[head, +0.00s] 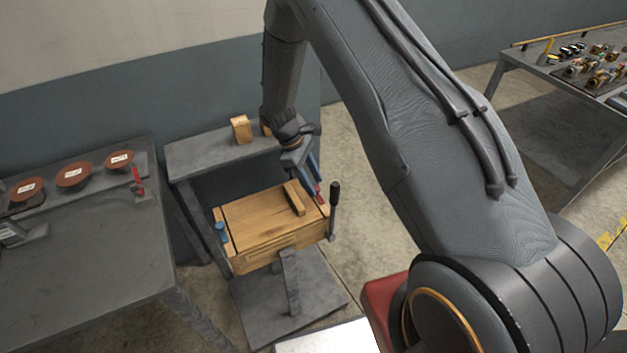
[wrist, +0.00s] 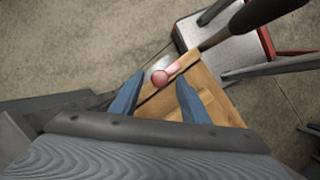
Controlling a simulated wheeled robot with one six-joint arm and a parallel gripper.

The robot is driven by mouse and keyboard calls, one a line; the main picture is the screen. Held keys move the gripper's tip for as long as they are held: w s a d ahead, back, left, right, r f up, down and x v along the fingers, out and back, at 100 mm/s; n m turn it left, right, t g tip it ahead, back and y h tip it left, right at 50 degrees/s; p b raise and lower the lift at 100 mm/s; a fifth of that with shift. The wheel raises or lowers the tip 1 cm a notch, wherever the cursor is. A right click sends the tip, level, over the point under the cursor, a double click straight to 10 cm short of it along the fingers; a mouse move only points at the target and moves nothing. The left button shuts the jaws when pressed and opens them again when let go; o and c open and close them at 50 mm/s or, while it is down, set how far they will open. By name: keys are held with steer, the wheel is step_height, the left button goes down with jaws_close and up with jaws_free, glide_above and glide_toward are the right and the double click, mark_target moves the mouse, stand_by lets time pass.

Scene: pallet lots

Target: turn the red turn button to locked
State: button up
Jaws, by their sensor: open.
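The red turn button (wrist: 160,77) shows in the wrist view as a small round red piece with a paler arm pointing up and right, on the wooden strip at the box's edge. In the head view the red button (head: 320,193) is a small patch at the right end of the wooden box (head: 255,220), partly hidden by my gripper (head: 314,173). In the wrist view my gripper (wrist: 160,78) is open, its blue fingers on either side of the button in the picture. I cannot tell whether they touch it. No lock marking is readable.
A dark-handled lever (head: 334,208) stands upright at the box's right end, close to my gripper. A blue knob (head: 221,231) is at its left end. A grey bench (head: 205,152) with wooden blocks stands behind. A left table (head: 85,245) holds red discs.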

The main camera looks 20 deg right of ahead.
steer(key=shift+f, duration=0.25)
steer(key=c, duration=1.1)
steer(key=shift+o, duration=0.2)
